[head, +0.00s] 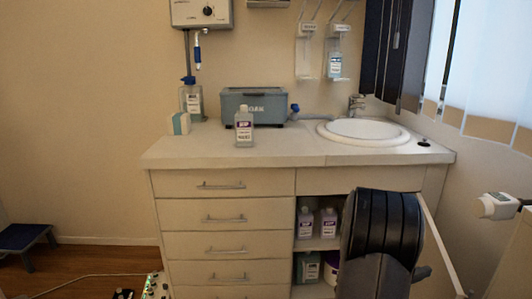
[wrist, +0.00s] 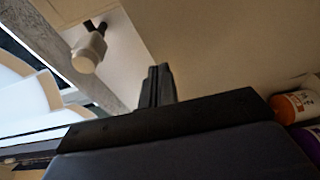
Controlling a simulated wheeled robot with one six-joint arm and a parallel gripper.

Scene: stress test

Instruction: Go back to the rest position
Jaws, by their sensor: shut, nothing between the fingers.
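My gripper (wrist: 158,86) shows in the wrist view with its two dark fingers together and nothing between them. It points up in the picture toward a plain beige surface, touching nothing that I can see. In the head view my black arm (head: 385,225) stands in front of the open right side of the cabinet (head: 220,158); the fingers cannot be made out there.
An open cabinet door (head: 440,245) is close to the right of my arm. Shelf bottles (head: 328,222) stand to its left. An orange-and-white container (wrist: 298,106) is near the gripper's right. A counter bottle (head: 243,127) stands before a blue-grey box (head: 262,104); a sink (head: 362,131) is right.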

